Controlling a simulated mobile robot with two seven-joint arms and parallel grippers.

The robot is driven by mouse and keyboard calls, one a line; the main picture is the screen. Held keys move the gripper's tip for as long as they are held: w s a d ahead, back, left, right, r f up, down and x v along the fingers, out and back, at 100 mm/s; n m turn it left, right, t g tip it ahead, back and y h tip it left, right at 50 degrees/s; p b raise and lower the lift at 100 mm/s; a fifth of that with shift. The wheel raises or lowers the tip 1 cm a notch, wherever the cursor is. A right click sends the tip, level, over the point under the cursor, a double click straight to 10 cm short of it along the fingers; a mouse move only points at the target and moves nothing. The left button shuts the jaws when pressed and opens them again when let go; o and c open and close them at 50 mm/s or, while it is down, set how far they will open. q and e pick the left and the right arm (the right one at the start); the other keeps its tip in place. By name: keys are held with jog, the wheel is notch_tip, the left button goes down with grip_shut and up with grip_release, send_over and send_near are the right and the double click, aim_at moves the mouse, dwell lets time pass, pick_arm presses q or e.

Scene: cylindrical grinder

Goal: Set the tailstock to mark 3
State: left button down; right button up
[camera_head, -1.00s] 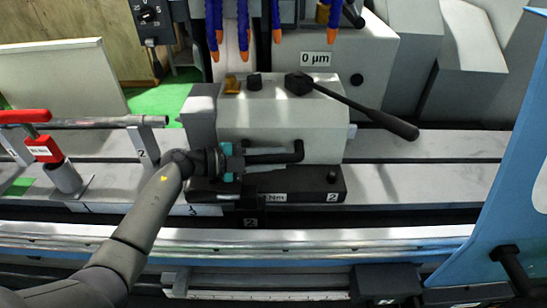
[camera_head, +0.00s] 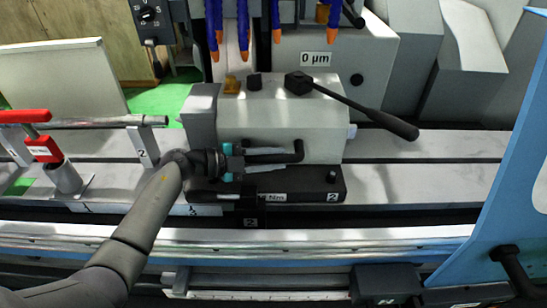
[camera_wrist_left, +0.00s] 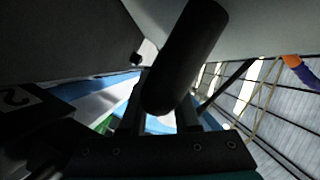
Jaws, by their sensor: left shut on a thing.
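The tailstock (camera_head: 280,125) is a light grey block on a black base in the middle of the head view. It sits on the machine's table rail. A black bent handle (camera_head: 293,152) sticks out at its front. My left gripper (camera_head: 238,160) is shut on this handle near its left part. In the left wrist view the dark round handle (camera_wrist_left: 185,55) lies between the fingers (camera_wrist_left: 160,118). A white scale strip (camera_head: 193,210) with a small 3 shows below the tailstock's left end, partly hidden by my arm. My right gripper is not in view.
A long black lever (camera_head: 365,110) points right from the tailstock's top. A rod on a support bracket (camera_head: 142,150) and a red-handled tool (camera_head: 43,148) in a metal cup stand to the left. A blue panel (camera_head: 500,190) bounds the right. The rail right of the tailstock is clear.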

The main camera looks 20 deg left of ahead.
pick_arm(q)
jog(key=shift+a+p, duration=0.25)
jog(key=shift+p, duration=0.25)
jog(key=c, duration=0.8)
grip_release()
jog(key=shift+s+a, duration=0.1)
jog(key=shift+a, duration=0.05)
jog(key=shift+o, duration=0.7)
jog(key=b+v, duration=0.1)
jog(key=v, duration=1.4)
jog(key=shift+r, duration=0.1)
jog(key=shift+s, duration=0.1)
